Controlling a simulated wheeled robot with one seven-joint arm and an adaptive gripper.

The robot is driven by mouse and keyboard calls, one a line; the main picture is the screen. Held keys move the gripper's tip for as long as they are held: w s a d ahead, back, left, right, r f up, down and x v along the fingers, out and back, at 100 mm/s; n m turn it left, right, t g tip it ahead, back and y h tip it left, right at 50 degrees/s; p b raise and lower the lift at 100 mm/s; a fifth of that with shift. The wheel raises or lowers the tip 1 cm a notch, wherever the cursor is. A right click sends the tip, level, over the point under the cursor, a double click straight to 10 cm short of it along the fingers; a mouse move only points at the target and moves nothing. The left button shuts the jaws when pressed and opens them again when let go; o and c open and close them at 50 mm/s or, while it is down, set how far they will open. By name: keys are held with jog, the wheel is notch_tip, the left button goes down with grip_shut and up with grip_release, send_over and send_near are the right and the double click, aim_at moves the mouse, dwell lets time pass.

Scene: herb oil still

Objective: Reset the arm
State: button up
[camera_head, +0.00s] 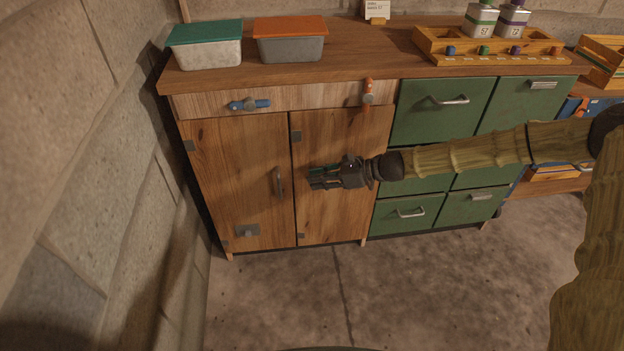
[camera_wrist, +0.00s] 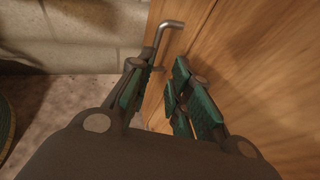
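My gripper (camera_head: 322,176) is at the end of my outstretched arm, in front of the right door of the wooden cabinet (camera_head: 333,215) in the head view. In the wrist view my gripper (camera_wrist: 155,88) shows two green-padded fingers with a gap between them. It is open and I see nothing held. The door's grey bar handle (camera_head: 280,182) is to the left of the fingers in the head view. The handle also shows in the wrist view (camera_wrist: 160,40), beyond the fingertips. The fingers appear apart from it.
Green drawers (camera_head: 432,112) are right of the cabinet; a block wall (camera_head: 95,180) is close on the left. The countertop (camera_head: 370,50) holds a green-lidded box (camera_head: 205,45), an orange-lidded box (camera_head: 290,40) and a wooden rack (camera_head: 490,52). A blue latch (camera_head: 250,104) and orange latch (camera_head: 368,90) stick out. The floor ahead is clear.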

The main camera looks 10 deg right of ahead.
dwell(0.5)
jog(key=s+a+f+n+g+h, duration=0.2)
jog(key=s+a+f+n, duration=0.15)
jog(key=s+f, duration=0.5)
jog(key=s+a+f+n+g+h, duration=0.2)
jog(key=s+a+f+n, duration=0.15)
jog(key=s+f, duration=0.45)
jog(key=s+d+f+n+g+h, duration=0.1)
jog(key=s+d+f+n+h, duration=0.15)
jog(key=s, duration=0.45)
jog(key=s+d+f+n+h, duration=0.2)
jog(key=s+n, duration=0.1)
jog(key=s, duration=0.4)
jog(key=s+d+f+n+g+h, duration=0.1)
jog(key=s+d+f+n+h, duration=0.15)
jog(key=s, duration=0.55)
jog(key=s+d+r+n+t+h, duration=0.1)
jog(key=s+d+r+n+h, duration=0.15)
jog(key=s+d+n, duration=0.55)
notch_tip(320, 180, up, 22)
jog(key=w+m+p, duration=0.1)
jog(key=p, duration=2)
jog(key=shift+w+d+f+y+p, duration=0.15)
jog(key=shift+w+d+y+p, duration=0.2)
jog(key=shift+d, duration=0.1)
